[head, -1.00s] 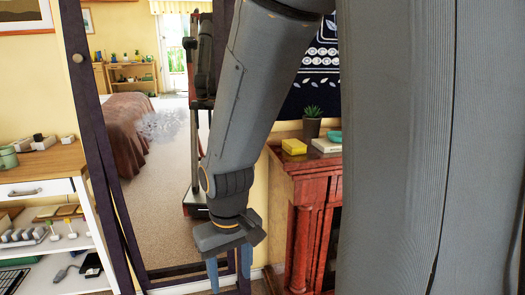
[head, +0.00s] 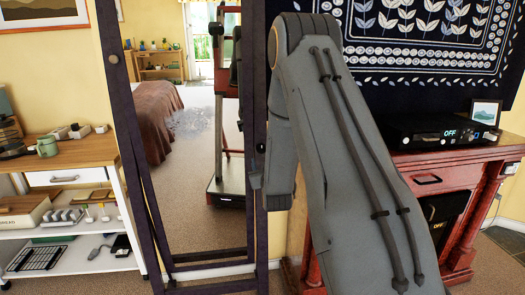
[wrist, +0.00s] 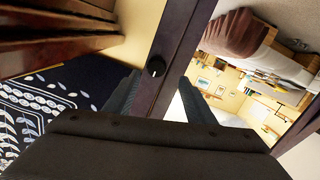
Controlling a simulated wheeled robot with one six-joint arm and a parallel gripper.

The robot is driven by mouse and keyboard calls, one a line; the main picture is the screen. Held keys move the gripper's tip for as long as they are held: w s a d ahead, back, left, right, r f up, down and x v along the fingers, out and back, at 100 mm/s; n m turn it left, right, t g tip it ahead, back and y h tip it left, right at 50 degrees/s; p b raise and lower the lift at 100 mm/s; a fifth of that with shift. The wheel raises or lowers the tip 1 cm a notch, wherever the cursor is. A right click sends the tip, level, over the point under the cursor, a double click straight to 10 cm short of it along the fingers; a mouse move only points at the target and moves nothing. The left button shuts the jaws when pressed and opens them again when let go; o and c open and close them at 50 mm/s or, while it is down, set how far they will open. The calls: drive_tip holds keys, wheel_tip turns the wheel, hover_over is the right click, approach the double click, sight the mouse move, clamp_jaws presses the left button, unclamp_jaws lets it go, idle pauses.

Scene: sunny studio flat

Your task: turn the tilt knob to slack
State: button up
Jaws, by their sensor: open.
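The tall mirror's dark frame (head: 120,100) stands in the middle left of the head view. A small dark knob (head: 261,147) is on its right upright. In the wrist view this tilt knob (wrist: 156,67) is round and black with a small pale mark, on the dark upright. My gripper (wrist: 158,80) is open, its two grey fingers on either side of the upright in that picture, with the knob between and just beyond the tips. I cannot tell the remaining distance, and no contact shows. In the head view my arm hides most of the gripper.
A lighter knob (head: 113,58) is on the mirror's left upright. A white shelf trolley (head: 75,180) with several items stands left. A red fireplace surround (head: 455,180) with a black box (head: 425,131) on top stands right, below a dark blue patterned hanging (head: 425,50). The mirror glass reflects my body.

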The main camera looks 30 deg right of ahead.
sight(262, 150)
drive_tip(key=shift+d+r+p+x, duration=0.15)
drive_tip(key=shift+p+x, duration=0.35)
drive_tip(key=shift+x, duration=1.5)
drive_tip(key=shift+d+r+p+x, duration=0.15)
drive_tip(key=shift+p+x, duration=0.35)
drive_tip(key=shift+x, duration=1.45)
drive_tip(key=c, duration=1)
drive_tip(key=shift+c, duration=0.2)
